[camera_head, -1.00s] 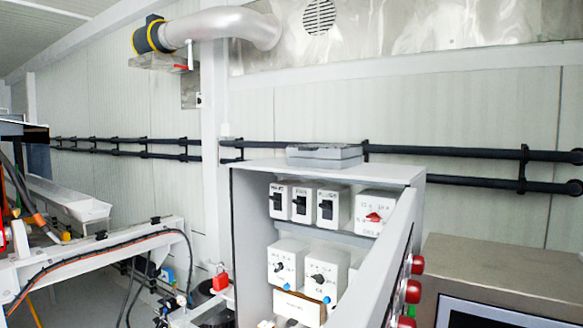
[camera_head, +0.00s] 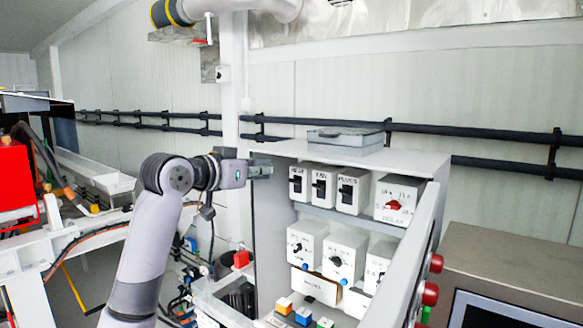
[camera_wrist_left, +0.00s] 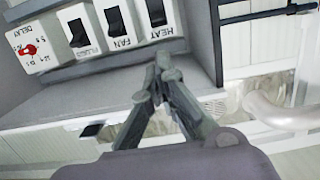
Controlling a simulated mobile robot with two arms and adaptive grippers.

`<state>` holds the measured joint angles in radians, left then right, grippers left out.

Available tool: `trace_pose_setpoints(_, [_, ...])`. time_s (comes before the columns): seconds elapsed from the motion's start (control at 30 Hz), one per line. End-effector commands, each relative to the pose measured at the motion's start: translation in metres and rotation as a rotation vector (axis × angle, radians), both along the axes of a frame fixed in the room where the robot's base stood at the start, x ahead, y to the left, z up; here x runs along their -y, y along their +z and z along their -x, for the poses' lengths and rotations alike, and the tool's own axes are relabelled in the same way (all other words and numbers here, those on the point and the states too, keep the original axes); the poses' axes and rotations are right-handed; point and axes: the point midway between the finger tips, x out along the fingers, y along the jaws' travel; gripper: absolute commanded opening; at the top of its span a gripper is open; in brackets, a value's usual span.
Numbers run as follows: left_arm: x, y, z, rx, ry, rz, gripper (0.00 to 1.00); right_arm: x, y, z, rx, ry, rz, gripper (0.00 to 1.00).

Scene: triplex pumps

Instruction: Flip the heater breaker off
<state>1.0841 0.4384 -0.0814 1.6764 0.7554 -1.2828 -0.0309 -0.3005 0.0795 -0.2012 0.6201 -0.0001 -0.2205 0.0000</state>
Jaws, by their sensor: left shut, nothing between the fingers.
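The heater breaker (camera_head: 297,183) is a white box with a black rocker, leftmost in the cabinet's upper row. In the left wrist view it shows upside down, labelled HEAT (camera_wrist_left: 157,18), at the top centre. My left gripper (camera_head: 270,168) is at the cabinet's upper left edge, left of the heater breaker. Its fingers (camera_wrist_left: 161,70) are shut and empty, with the tips just below the HEAT breaker in the wrist picture. I see no clear contact. My right gripper is not in view.
The fan breaker (camera_head: 323,187) and plugs breaker (camera_head: 352,190) stand right beside it, then a delay box with a red knob (camera_head: 394,205). The grey cabinet (camera_head: 272,215) has an open door (camera_head: 405,265) at right. A grey box (camera_head: 345,140) lies on top.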

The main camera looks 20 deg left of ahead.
Motion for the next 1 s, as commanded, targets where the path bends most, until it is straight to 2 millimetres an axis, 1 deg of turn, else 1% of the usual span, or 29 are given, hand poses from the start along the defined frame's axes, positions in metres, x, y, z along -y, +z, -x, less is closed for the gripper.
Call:
trace_pose_setpoints(0.23, [0.001, -0.001, -0.001, -0.001, 0.0, 0.001, 0.0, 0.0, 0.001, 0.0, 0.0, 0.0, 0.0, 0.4])
trace_pose_setpoints(0.33, [0.004, 0.0, -0.008, -0.003, -0.002, 0.001, 0.0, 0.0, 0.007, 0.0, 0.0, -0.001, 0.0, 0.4])
trace_pose_setpoints(0.47, [0.01, -0.001, -0.026, -0.005, -0.001, 0.003, 0.0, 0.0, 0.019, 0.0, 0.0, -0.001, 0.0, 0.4])
trace_pose_setpoints(0.6, [0.02, -0.005, -0.051, -0.007, -0.002, 0.003, 0.0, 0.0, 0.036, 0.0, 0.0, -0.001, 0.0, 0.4])
trace_pose_setpoints(0.73, [0.027, -0.009, -0.072, -0.006, -0.001, 0.004, 0.0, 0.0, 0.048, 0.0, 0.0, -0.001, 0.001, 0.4])
trace_pose_setpoints(0.9, [0.033, -0.013, -0.088, -0.003, -0.001, 0.002, 0.0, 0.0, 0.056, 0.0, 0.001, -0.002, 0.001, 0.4])
trace_pose_setpoints(1.0, [0.034, -0.015, -0.092, -0.002, 0.0, 0.0, 0.0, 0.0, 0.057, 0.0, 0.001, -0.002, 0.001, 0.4])
